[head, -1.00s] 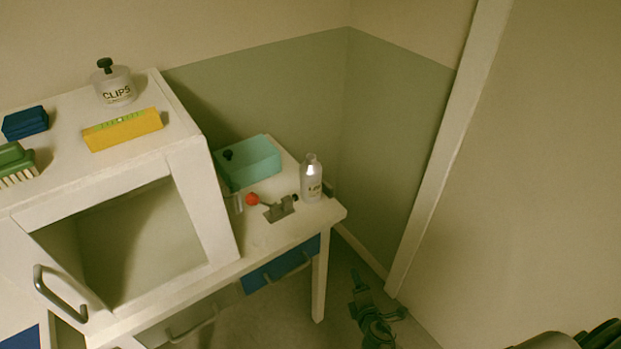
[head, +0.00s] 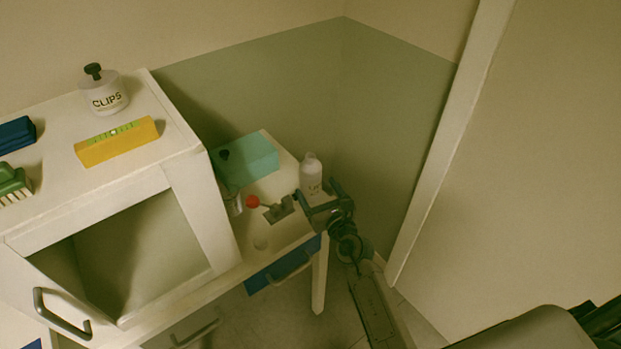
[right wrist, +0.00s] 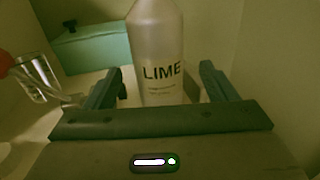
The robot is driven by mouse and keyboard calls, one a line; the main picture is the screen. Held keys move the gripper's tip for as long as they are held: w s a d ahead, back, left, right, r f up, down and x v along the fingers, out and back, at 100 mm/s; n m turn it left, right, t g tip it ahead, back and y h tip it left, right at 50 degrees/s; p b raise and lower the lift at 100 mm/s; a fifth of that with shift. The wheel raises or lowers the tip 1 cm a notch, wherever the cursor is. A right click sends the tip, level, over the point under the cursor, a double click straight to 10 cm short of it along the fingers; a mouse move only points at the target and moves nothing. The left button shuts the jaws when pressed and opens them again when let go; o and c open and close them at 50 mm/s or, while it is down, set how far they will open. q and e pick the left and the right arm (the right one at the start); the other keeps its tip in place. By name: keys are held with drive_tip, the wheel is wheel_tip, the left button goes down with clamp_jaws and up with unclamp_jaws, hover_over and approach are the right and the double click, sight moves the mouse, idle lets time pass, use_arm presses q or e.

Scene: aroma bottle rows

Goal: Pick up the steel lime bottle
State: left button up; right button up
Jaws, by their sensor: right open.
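The lime bottle (head: 311,172) stands upright on the right end of the table, pale with a narrowing top. In the right wrist view the bottle (right wrist: 158,60) shows a dark LIME label; its lower end is hidden behind my gripper. My right gripper (head: 317,192) is open at the near side of the bottle. In the right wrist view the fingers (right wrist: 160,72) stand one on each side of the bottle, with gaps to both. I cannot tell how far the bottle lies between them. My left gripper is not in view.
A teal box (head: 250,163) stands behind and left of the bottle. A cabinet (head: 190,190) carries a CLIPS jar (head: 106,95) and a yellow level (head: 117,141).

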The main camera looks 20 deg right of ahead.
drive_tip(key=w, duration=0.4)
drive_tip(key=w+a, duration=0.1)
drive_tip(key=w, duration=0.1)
drive_tip(key=shift+w+f, duration=0.15)
drive_tip(key=shift+w, duration=0.1)
drive_tip(key=shift+s, duration=0.1)
drive_tip(key=shift+c, duration=0.5)
drive_tip(key=c, duration=1.1)
drive_tip(key=shift+c, duration=0.4)
drive_tip(key=shift+r, duration=0.2)
